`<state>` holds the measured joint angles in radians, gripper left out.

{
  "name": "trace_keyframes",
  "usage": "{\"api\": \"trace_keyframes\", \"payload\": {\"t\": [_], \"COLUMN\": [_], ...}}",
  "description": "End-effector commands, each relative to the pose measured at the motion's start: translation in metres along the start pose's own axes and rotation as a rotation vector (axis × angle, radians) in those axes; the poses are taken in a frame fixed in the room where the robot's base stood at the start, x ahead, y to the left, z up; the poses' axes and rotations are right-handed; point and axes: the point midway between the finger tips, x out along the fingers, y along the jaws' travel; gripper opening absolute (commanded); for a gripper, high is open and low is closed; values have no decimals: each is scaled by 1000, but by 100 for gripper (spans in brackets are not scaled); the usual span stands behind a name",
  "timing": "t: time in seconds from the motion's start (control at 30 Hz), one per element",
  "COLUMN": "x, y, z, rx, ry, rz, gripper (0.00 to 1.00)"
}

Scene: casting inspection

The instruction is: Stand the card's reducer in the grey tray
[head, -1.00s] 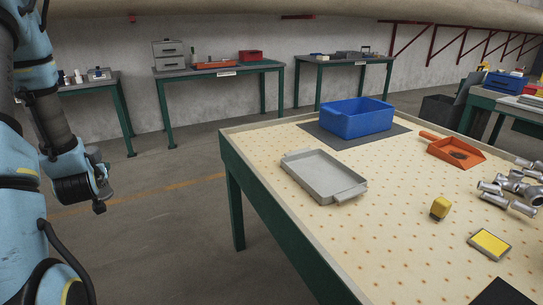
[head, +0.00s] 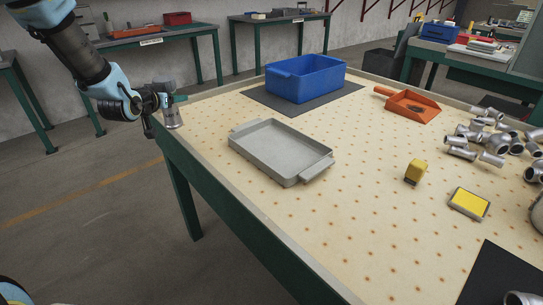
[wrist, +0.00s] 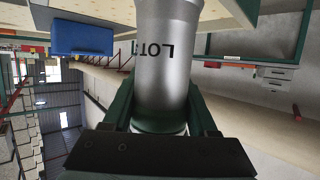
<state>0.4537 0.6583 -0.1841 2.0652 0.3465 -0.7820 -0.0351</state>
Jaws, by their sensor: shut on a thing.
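My gripper (head: 166,98) is shut on a silver metal reducer (head: 172,118), beside the table's far left edge. The reducer hangs roughly upright below the fingers. In the wrist view the reducer (wrist: 166,65) sits between the two dark green fingers, with "LOT" lettering on its side and a flared end at the top of the picture. The grey tray (head: 237,143) lies on the table to the right of my gripper, apart from it. It is shallow, has a handle at each end and looks empty. I cannot make out the card.
A blue bin (head: 305,80) stands on a dark mat behind the tray. An orange dustpan (head: 412,106), a yellow block (head: 415,171), a yellow pad (head: 468,203) and several loose pipe fittings (head: 480,138) lie to the right. Bare pegboard tabletop (head: 330,215) surrounds the tray.

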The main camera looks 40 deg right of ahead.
Motion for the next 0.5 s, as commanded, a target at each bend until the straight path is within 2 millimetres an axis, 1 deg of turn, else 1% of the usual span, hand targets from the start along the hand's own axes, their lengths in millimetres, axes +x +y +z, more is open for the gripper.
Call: {"api": "trace_keyframes", "payload": {"t": [0.03,0.07,0.1,0.17,0.2,0.27,0.3,0.4,0.5], "x": [11,16,22,29,32,36,37,38,37], "y": [31,48,70,104,126,158,178,221,251], "z": [-6,-10,-15,-21,-25,-31,-34,-41,-46], "rx": [22,34,51,73,89,109,122,149,168], "ry": [7,7,8,8,8,8,8,6,5], "rz": [59,92,135,199,239,297,333,407,459], "gripper": [0,0,0,0,0,0,0,0,0]}}
